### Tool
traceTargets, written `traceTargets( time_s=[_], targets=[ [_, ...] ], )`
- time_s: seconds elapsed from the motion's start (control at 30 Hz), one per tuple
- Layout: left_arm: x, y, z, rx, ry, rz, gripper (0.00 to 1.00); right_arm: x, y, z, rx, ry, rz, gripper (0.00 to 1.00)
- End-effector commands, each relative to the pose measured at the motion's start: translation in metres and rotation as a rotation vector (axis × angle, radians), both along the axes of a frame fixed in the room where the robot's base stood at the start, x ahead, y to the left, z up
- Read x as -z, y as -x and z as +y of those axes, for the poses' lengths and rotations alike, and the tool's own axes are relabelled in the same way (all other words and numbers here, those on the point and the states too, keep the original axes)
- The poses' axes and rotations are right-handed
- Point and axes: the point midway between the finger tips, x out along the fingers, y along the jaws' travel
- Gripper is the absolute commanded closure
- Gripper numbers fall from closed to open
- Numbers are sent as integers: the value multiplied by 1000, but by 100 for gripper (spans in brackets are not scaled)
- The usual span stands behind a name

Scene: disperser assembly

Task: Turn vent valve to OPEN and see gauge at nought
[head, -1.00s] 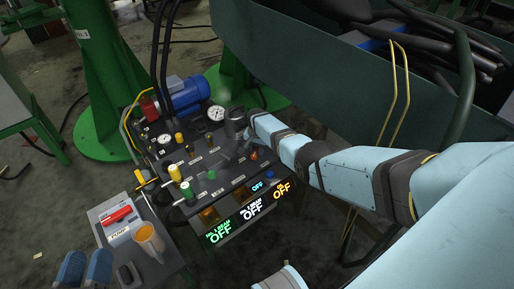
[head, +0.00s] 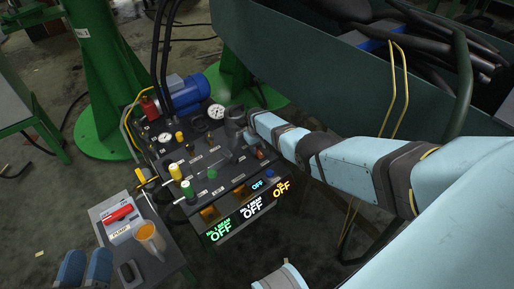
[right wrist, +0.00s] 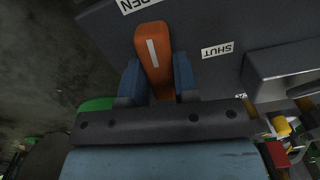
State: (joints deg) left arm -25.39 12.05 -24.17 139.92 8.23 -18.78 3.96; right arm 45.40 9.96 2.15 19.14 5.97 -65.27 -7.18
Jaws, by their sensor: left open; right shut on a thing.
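The orange vent valve handle (right wrist: 153,58), with a white line along it, stands between the two blue fingers of my right gripper (right wrist: 158,80). The right gripper is shut on it. The handle lies between a partly cut-off label ending in "PEN" (right wrist: 138,4) and a "SHUT" label (right wrist: 217,50). In the head view my right gripper (head: 248,150) is at the right side of the dark control panel (head: 205,165), and the handle is mostly hidden. A large gauge (head: 216,112) and a smaller gauge (head: 165,139) face up; their needles are too small to read. My left gripper (head: 85,268) is open at bottom left.
A small trolley (head: 170,268) at left carries a red-handled "PUMP" box (head: 121,222) and an orange-tan mug (head: 149,240). The panel's front displays (head: 250,212) read OFF. A blue motor (head: 188,94) and green columns stand behind. A dark green bin (head: 310,70) rises behind my right arm.

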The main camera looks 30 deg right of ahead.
Motion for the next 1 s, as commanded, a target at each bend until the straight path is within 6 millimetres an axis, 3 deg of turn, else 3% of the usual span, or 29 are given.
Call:
traceTargets(
  time_s=[0.33,0.87,0.9,1.0],
  targets=[
    [-4,-3,0,0,0,-12,57,0,0,0,-139,0,0,96],
    [-1,-1,0,-3,2,-2,57,0,0,0,-165,1,0,96],
    [0,0,0,-2,3,0,57,0,0,0,-165,1,0,70],
    [1,1,0,-2,3,3,57,0,0,0,-165,0,0,47]
  ],
)
